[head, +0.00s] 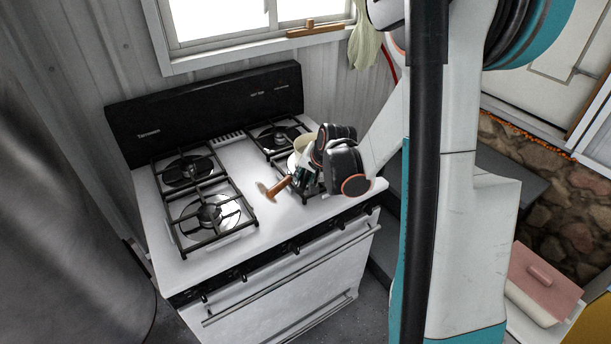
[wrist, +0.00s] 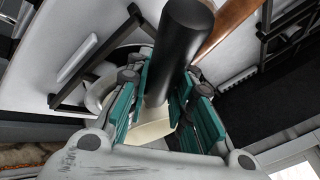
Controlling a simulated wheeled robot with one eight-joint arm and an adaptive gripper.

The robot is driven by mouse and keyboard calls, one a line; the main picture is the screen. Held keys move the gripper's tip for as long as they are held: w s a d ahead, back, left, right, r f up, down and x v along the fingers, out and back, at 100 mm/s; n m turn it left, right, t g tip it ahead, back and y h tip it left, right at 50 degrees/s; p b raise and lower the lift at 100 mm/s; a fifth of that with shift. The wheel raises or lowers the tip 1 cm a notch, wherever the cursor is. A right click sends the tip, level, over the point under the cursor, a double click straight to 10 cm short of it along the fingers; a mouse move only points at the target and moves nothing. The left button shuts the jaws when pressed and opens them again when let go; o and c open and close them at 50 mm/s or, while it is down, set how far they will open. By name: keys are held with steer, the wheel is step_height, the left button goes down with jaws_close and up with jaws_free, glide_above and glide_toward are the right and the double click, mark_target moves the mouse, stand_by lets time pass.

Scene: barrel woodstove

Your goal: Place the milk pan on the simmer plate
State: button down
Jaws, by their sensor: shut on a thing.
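The cream milk pan (head: 301,143) is at the right side of the stove, partly hidden by my gripper (head: 305,177). In the wrist view my gripper (wrist: 163,105) is shut on the pan's black round handle (wrist: 182,40), with part of the cream pan (wrist: 152,128) beyond the fingers. A brown wooden handle (head: 275,187) sticks out to the left below my gripper, over the stove top; brown wood (wrist: 230,25) also shows in the wrist view. The simmer plate cannot be clearly made out. Whether the pan touches anything below is hidden.
The white stove (head: 240,160) has black grates; the front left grate (head: 212,213) and back left grate (head: 187,170) are bare. A dark back panel (head: 205,112) rises behind. A pink-lidded box (head: 543,283) is at the lower right.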

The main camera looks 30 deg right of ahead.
steer(key=shift+f, duration=0.15)
steer(key=c, duration=1.4)
jaws_free()
steer(key=shift+r, duration=0.2)
steer(key=p+v, duration=0.3)
steer(key=v, duration=0.9)
